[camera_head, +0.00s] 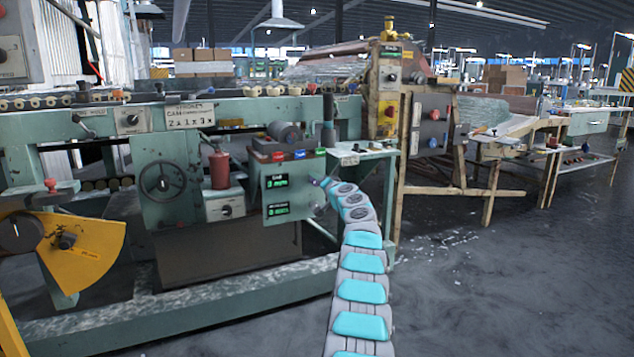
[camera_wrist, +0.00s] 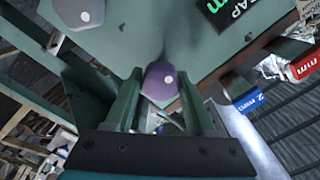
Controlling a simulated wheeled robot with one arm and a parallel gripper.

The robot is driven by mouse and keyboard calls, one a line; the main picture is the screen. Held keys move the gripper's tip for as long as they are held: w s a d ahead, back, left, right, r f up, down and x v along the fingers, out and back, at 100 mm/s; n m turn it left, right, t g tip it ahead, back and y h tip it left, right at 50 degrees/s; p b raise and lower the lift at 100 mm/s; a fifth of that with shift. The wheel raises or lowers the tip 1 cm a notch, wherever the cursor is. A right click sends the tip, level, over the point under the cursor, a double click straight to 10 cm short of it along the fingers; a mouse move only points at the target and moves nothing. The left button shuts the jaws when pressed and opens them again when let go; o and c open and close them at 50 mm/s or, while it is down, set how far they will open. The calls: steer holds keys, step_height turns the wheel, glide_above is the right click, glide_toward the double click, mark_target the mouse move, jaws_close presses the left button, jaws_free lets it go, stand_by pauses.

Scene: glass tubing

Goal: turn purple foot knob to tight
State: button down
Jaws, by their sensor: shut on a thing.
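The purple knob (camera_wrist: 159,78) is a faceted knob with a white dot, set on the green machine panel in the wrist view. My gripper (camera_wrist: 160,92) has its two green fingers on either side of the knob and is shut on it. In the head view my gripper (camera_head: 316,182) reaches the right side of the green control box. The knob is too small and too covered there to make out clearly. The dot faces the wrist camera, right of the knob's middle.
A second, paler knob (camera_wrist: 78,13) sits on the same panel at upper left in the wrist view. The control box has two green-lit displays (camera_head: 277,182) and red and blue blocks (camera_head: 299,154) on top. A red bottle (camera_head: 219,168) stands left. Open floor (camera_head: 470,270) lies right.

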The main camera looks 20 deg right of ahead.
steer(key=m, duration=0.4)
steer(key=shift+d+m+p, duration=0.15)
steer(key=shift+m+p, duration=0.15)
steer(key=m+p, duration=0.1)
steer(key=m, duration=0.3)
steer(key=shift+m, duration=0.3)
steer(key=m+p, duration=0.2)
steer(key=m, duration=0.4)
steer(key=shift+f, duration=0.1)
steer(key=shift+f+m+p, duration=0.15)
steer(key=shift+m+p, duration=0.65)
steer(key=shift+m, duration=0.7)
steer(key=shift+f, duration=0.1)
steer(key=shift+c, duration=1.4)
jaws_free()
steer(key=shift+s, duration=0.1)
steer(key=s+b, duration=0.2)
steer(key=s, duration=0.5)
steer(key=shift+s, duration=0.3)
